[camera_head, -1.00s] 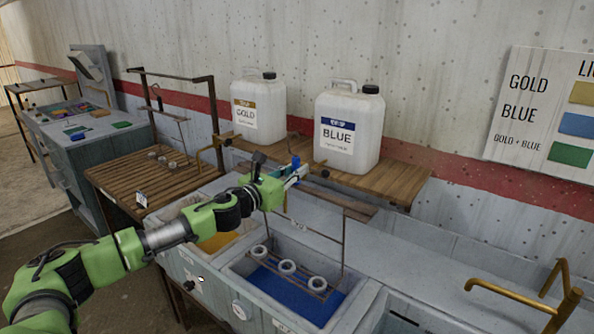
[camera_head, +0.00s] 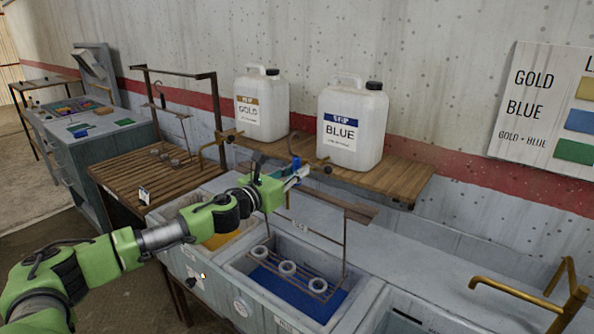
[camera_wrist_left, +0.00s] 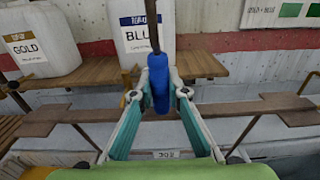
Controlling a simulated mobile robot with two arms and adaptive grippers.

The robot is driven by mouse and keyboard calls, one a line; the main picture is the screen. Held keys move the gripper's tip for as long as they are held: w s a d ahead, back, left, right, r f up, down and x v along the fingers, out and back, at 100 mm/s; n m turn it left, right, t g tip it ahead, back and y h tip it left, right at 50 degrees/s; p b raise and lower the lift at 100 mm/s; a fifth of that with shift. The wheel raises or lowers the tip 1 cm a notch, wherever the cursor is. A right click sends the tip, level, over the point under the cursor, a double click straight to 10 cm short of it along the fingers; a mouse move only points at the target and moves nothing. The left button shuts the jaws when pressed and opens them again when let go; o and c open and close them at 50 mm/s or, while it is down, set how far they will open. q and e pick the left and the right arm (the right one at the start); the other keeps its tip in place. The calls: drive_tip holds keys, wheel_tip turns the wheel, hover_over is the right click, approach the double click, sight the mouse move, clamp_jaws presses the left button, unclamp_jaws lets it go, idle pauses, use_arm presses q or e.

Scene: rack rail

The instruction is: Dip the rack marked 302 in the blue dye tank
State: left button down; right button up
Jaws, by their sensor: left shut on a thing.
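My left gripper (camera_head: 296,172) is shut on the blue grip (camera_wrist_left: 159,84) of a wire rack (camera_head: 345,245) and holds it over the blue dye tank (camera_head: 354,308). A small tag (camera_head: 299,226) on the rack also shows in the wrist view (camera_wrist_left: 165,154); it seems to read 302, but is tiny. Three white rings (camera_head: 287,267) sit on the rack's lower bars, inside the tank walls. They look above the blue dye (camera_head: 285,293); I cannot tell whether the bars touch it. My right gripper is not in view.
A gold dye tank (camera_head: 222,240) adjoins on the left, partly behind my arm. Jugs marked GOLD (camera_head: 262,108) and BLUE (camera_head: 352,125) stand on a wooden shelf (camera_head: 405,180). Another rack (camera_head: 180,135) hangs over the slatted table (camera_head: 135,175). Brass pipes (camera_head: 570,300) stand at right.

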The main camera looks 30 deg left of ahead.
use_arm(q)
wheel_tip(320, 180, down, 17)
drive_tip(key=b, duration=1.3)
drive_tip(key=shift+w, duration=0.15)
drive_tip(key=shift+r, duration=0.1)
idle(2.4)
drive_tip(key=r+p, duration=1.8)
drive_tip(key=shift+s+r, duration=0.15)
drive_tip(key=shift+s, duration=0.05)
